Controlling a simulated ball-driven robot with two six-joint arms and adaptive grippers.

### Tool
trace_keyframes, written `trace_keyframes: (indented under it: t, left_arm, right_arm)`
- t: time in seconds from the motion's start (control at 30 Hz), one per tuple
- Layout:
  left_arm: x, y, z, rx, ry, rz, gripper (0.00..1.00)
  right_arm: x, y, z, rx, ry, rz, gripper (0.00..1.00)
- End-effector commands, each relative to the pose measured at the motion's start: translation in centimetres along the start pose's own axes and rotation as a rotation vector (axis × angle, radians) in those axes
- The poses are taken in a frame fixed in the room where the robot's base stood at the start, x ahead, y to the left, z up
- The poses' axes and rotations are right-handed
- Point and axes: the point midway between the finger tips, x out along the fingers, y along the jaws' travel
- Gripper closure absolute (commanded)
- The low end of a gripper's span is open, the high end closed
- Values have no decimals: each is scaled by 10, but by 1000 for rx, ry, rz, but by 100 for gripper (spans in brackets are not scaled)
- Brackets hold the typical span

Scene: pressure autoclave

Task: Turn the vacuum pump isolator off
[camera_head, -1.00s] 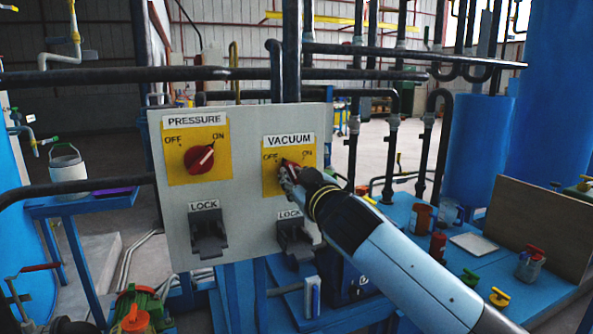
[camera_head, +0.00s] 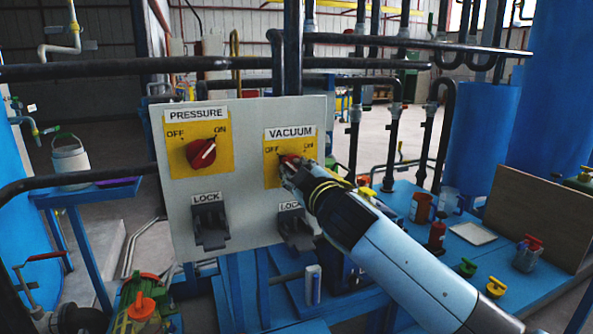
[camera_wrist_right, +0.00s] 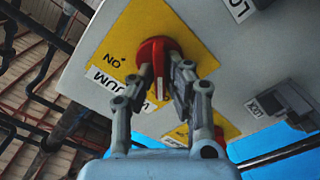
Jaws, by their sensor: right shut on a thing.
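The vacuum isolator's red knob (camera_head: 289,159) sits on a yellow plate under the VACUUM label (camera_head: 291,133), mostly hidden by my right gripper (camera_head: 288,172). In the right wrist view the gripper (camera_wrist_right: 161,72) is shut on the red knob (camera_wrist_right: 153,52), one finger on each side. The knob's white mark points down in that view, away from the ON label (camera_wrist_right: 113,60) and toward the OFF side. The OFF label is hidden there, but shows in the head view (camera_head: 271,150). My left gripper does not show.
The red PRESSURE knob (camera_head: 201,153) is beside it on the same grey panel (camera_head: 245,205), pointing to ON. Two dark LOCK brackets (camera_head: 210,222) stick out below the knobs. Dark pipes (camera_head: 150,68) cross above. A blue bench (camera_head: 410,240) with containers is at right.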

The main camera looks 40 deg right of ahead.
Motion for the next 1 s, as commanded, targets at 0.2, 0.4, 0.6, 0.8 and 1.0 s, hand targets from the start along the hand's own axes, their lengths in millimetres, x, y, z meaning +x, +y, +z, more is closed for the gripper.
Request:
trace_keyframes:
  t: [0.2,0.4,0.6,0.8,1.0]
  left_arm:
    - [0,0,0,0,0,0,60]
    - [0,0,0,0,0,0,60]
    - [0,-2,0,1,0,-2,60]
    - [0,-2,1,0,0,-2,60]
    - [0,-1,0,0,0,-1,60]
  right_arm:
    - [0,1,-1,-3,3,1,86]
    - [0,0,0,-2,1,1,65]
    - [0,0,0,-1,0,0,65]
    - [-19,-1,1,0,-1,-2,65]
    - [-64,-1,0,-1,0,-2,65]
